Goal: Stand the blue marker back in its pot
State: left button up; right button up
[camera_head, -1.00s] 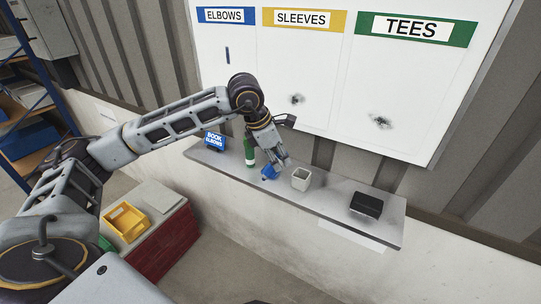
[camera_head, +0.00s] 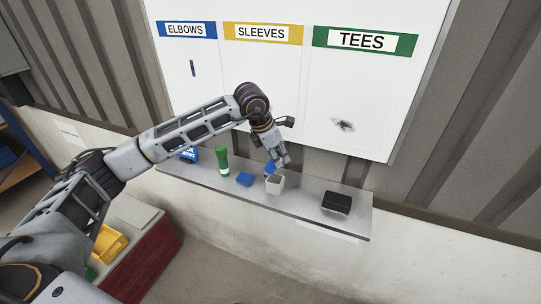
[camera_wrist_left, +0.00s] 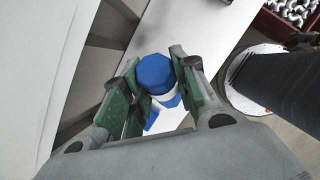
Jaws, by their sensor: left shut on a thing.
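The blue marker (camera_wrist_left: 154,75), with a blue end and a white body, is between the green-padded fingers of my left gripper (camera_wrist_left: 152,88) in the left wrist view. My left gripper (camera_head: 279,160) is shut on it. In the head view a bit of the marker (camera_head: 269,168) shows beside the fingers, just above the pot. Whether the marker's lower end is inside the rim cannot be told. My right gripper is not in view.
A black box (camera_head: 337,203) lies right. The whiteboard (camera_head: 350,92) rises behind.

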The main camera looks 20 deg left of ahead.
pick_arm(q)
jog(key=shift+w+d+r, duration=0.1)
jog(key=shift+w+d, duration=0.4)
jog(key=shift+w, duration=0.15)
notch_tip(320, 180, down, 6)
jog(key=shift+w+f+b, duration=0.1)
jog(key=shift+f+b, duration=0.1)
jog(key=shift+b, duration=0.9)
jog(key=shift+f, duration=0.25)
jog(key=o, duration=1)
jog(key=shift+f, duration=0.1)
